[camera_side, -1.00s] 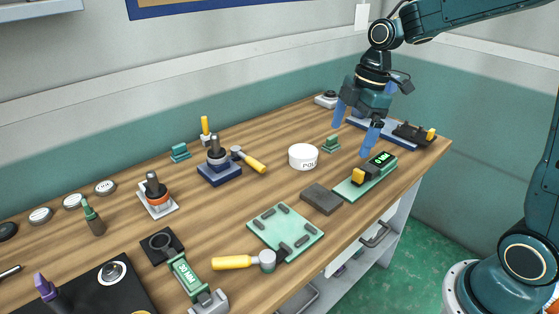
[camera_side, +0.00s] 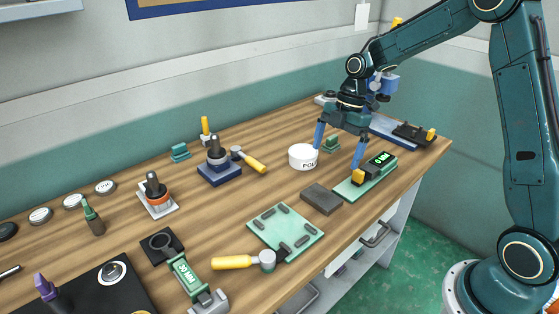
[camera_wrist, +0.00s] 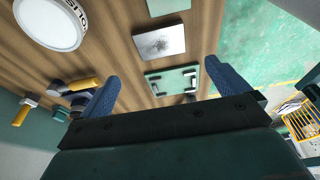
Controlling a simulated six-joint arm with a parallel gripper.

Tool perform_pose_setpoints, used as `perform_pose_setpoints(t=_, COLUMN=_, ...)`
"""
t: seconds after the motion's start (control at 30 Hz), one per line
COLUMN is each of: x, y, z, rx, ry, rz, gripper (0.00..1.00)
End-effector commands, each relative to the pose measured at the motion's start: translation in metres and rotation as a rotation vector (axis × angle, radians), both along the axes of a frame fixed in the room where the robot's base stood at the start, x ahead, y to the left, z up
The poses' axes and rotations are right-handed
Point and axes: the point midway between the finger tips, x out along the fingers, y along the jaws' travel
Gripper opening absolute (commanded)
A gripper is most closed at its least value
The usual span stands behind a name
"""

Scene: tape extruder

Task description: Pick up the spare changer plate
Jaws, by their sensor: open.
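Several plate-like parts lie on the bench, and I cannot tell for certain which is the spare changer plate. One is a pale green plate (camera_side: 286,228) with dark pads, at front centre; a similar plate (camera_wrist: 172,84) shows between my fingers in the wrist view. Another is a black square plate with a ring (camera_side: 162,246), further left. My gripper (camera_side: 338,158) points down, open and empty, above the bench between the white tin and the 20 MM device, right of and behind both plates. Its blue fingers also show in the wrist view (camera_wrist: 160,92).
A white tin (camera_side: 303,156), a dark grey block (camera_side: 321,199) and the 20 MM device on a green base (camera_side: 366,178) lie near my gripper. A yellow-handled hammer (camera_side: 243,261) lies by the pale green plate. A blue tray (camera_side: 387,130) is at the back right.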

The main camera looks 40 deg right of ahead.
Motion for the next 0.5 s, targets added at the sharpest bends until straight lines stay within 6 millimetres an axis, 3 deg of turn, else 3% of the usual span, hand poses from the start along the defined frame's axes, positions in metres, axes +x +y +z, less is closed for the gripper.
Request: perform_pose_setpoints(t=0.5, x=-0.001, y=0.019, z=-0.066, rx=0.000, ry=0.003, rz=0.001, gripper=1.00)
